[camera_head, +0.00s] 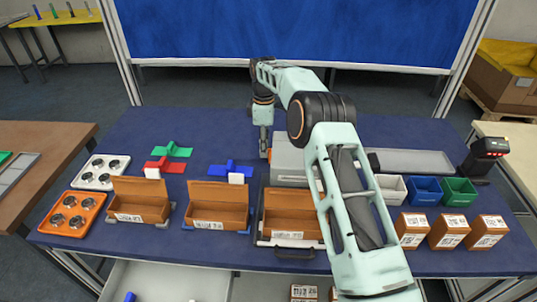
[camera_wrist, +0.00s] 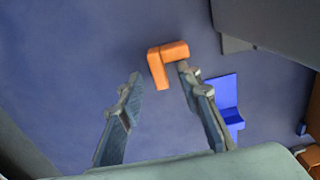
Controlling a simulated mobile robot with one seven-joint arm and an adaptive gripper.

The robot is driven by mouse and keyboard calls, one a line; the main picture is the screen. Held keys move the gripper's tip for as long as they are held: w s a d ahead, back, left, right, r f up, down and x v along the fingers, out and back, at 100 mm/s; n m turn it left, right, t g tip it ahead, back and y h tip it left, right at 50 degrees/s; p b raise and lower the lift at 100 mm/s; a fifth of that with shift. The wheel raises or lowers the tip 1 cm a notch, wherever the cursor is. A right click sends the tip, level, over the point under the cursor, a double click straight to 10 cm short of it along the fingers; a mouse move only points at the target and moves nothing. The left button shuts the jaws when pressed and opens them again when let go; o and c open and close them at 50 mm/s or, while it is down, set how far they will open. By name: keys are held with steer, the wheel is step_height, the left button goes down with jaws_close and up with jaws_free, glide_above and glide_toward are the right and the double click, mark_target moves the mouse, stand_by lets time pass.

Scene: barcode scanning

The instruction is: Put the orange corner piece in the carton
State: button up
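The orange corner piece (camera_wrist: 160,66) is L-shaped and lies on the blue table in the wrist view, at the tips of my gripper (camera_wrist: 160,72). The gripper is open, one finger on each side. The piece's right end is close to the right fingertip; contact cannot be told. In the head view my gripper (camera_head: 264,155) points down at the table's middle, and I cannot make out the orange piece there. Open brown cartons stand along the front: left (camera_head: 140,212), middle (camera_head: 217,217) and right (camera_head: 292,226). My arm partly covers the right one.
A blue piece (camera_head: 231,169) lies left of my gripper, also in the wrist view (camera_wrist: 225,105). Red (camera_head: 165,166) and green pieces (camera_head: 172,150) lie farther left. A grey case (camera_head: 289,160) stands close right. Several bins, closed boxes and a scanner (camera_head: 484,155) stand right.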

steer(key=shift+f, duration=0.95)
jaws_close()
steer(key=shift+r, duration=0.15)
